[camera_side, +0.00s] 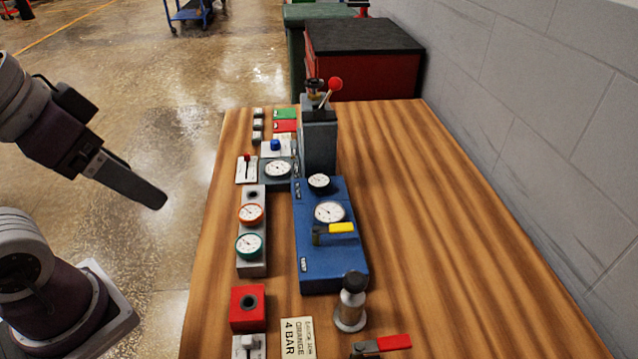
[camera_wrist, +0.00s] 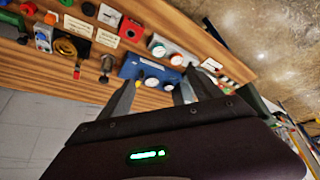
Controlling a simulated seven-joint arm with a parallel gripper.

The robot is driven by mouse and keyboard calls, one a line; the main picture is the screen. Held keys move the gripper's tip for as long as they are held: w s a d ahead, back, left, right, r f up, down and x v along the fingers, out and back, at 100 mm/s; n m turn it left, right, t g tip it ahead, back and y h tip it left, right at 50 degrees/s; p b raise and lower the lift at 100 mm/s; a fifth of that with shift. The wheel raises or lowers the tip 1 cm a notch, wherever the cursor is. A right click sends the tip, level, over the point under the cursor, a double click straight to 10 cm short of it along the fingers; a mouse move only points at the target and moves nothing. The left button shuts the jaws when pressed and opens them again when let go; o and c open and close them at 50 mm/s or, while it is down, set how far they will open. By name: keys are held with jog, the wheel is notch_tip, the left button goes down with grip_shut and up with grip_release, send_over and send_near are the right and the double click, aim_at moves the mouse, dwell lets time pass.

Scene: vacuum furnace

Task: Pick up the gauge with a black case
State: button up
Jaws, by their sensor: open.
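A small gauge with a dark, near-black case (camera_side: 318,182) sits at the far end of the blue panel (camera_side: 310,262); it looks like the black-cased one. It also shows as a small pale dial (camera_wrist: 168,87) in the wrist view. A grey rack (camera_side: 252,268) to its left holds an orange-rimmed gauge (camera_side: 250,213) and a green-rimmed gauge (camera_side: 249,246), with an empty hole at its far end. My gripper (camera_side: 158,200) is empty, off the table's left side. In the wrist view the fingers of my gripper (camera_wrist: 160,77) are apart, with the blue panel beyond them.
The blue panel carries a larger dial (camera_side: 329,212) and a yellow-handled valve (camera_side: 338,228). A tall grey block with a red-knobbed lever (camera_side: 318,140) stands close behind the small gauge. A bottle-like part (camera_side: 351,302) stands in front. The table's right side is bare.

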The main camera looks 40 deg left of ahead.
jog(key=w+r+n+g, duration=0.1)
jog(key=w+r+n, duration=0.15)
jog(key=w, duration=0.55)
jog(key=n+g, duration=0.4)
send_over(319, 179)
jog(key=s, duration=0.1)
notch_tip(319, 179, down, 16)
jog(key=shift+n+g, duration=0.25)
jog(key=shift+g, duration=0.05)
jog(key=f, duration=0.6)
jog(key=w+f, duration=0.1)
jog(key=f, duration=0.2)
jog(key=shift+f, duration=0.25)
jog(key=c, duration=1.5)
